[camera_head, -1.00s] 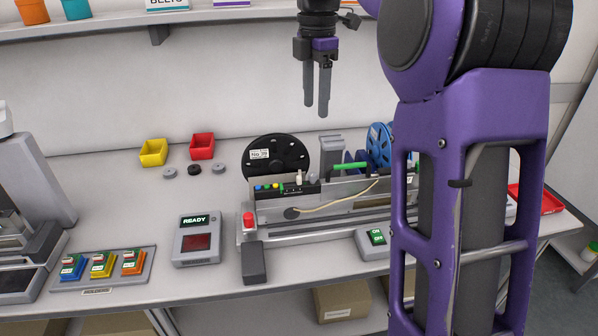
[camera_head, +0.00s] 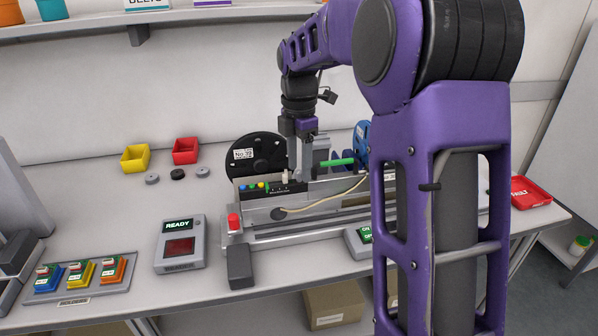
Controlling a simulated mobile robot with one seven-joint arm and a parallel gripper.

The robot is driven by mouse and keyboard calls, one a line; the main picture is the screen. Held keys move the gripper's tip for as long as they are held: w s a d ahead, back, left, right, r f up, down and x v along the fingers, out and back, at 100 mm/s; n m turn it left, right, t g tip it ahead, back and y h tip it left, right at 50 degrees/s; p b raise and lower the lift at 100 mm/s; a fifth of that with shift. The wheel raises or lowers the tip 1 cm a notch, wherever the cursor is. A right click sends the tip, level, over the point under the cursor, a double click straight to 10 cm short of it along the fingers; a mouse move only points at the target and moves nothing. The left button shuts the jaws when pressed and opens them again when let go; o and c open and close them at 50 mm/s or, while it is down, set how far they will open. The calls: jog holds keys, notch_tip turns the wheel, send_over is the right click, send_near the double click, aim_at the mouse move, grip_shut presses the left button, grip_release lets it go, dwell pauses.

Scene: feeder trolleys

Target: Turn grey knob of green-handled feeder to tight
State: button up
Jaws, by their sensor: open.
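The feeder trolley (camera_head: 330,222) stands on the bench with a black reel (camera_head: 243,143) and a blue reel (camera_head: 361,134) behind it. The green handle (camera_head: 338,162) lies level along its top, just right of my gripper. My gripper (camera_head: 299,175) points down, open, with its fingertips low over the feeder top by the black reel's right edge. A small pale upright part (camera_head: 285,177) is just left of the fingers. A dark grey round part (camera_head: 278,213) sits on the feeder's front. I cannot tell which part is the grey knob, or whether the fingers touch anything.
A red button (camera_head: 233,221) and a READY box (camera_head: 180,244) stand at left. Yellow (camera_head: 135,158) and red (camera_head: 185,151) bins sit at the back, with several small discs in front. My arm hides the feeder's right part. A red tray (camera_head: 531,193) is at far right.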

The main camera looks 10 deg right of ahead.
jog(key=shift+f, duration=0.65)
grip_shut()
